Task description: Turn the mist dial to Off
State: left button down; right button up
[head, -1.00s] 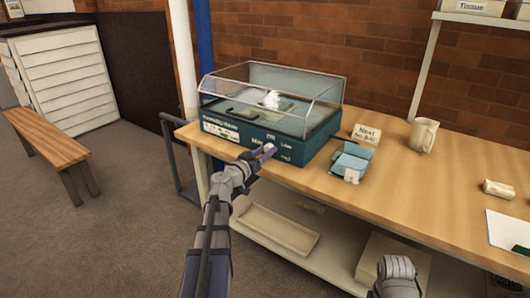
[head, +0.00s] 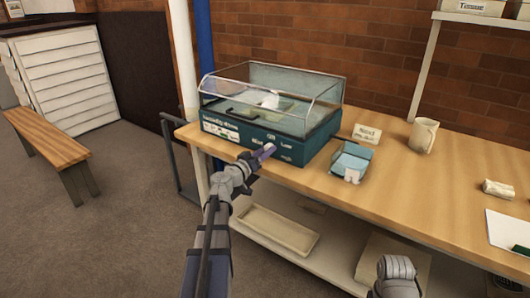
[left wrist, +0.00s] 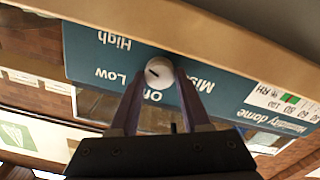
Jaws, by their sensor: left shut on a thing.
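The humidity dome (head: 270,105) is a teal box with a clear cover on the wooden bench. Its mist dial (left wrist: 158,71) is a small whitish knob on the front panel, seen upside down in the left wrist view among the labels Off, Low and High. A dark mark on the knob sits on its left in that view, on the Low/Off side; its exact setting is hard to tell. My left gripper (head: 267,150) is at the front panel, its two purple fingers shut on either side of the dial. My right gripper's fingers are not visible; only part of that arm shows.
A shelf below the bench holds a shallow tray (head: 278,230). A wooden bench seat (head: 45,140) stands at left.

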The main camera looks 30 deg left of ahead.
pick_arm(q)
jog(key=n, duration=1)
jog(key=shift+a+f+n, duration=0.1)
jog(key=shift+n, duration=0.3)
jog(key=n, duration=1.1)
jog(key=shift+f, duration=0.1)
jog(key=shift+n, duration=0.3)
jog(key=shift+c, duration=1.8)
grip_release()
